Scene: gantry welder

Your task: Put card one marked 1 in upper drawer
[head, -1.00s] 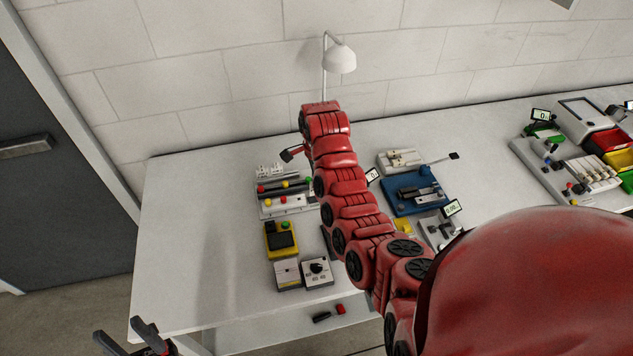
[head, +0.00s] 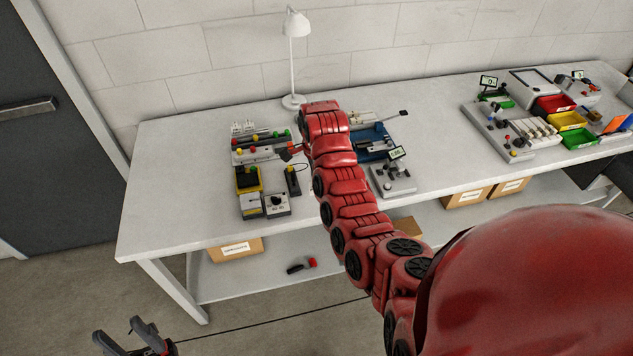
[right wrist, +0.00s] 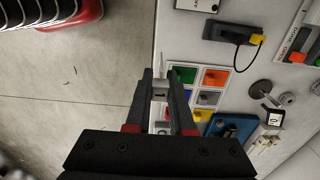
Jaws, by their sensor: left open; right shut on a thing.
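My right gripper (right wrist: 161,74) points over the bench side in the right wrist view. It is shut on a small pale piece (right wrist: 160,94) with a dark mark. This may be the card, but I cannot read a 1 on it. In the head view my right arm reaches across the bench, with its gripper (head: 289,152) small and partly hidden at its end; the held piece cannot be made out there. My left gripper (head: 134,340) is open and empty at the lower left, away from the bench. I cannot pick out an upper drawer in either view.
The white bench (head: 165,215) carries small devices, a lamp (head: 294,24) and coloured bins (head: 555,104). A lower shelf (head: 345,260) holds cardboard boxes (head: 235,250) and a red-and-black tool (head: 303,266). A dark door (head: 60,160) stands at the left. The floor in front is open.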

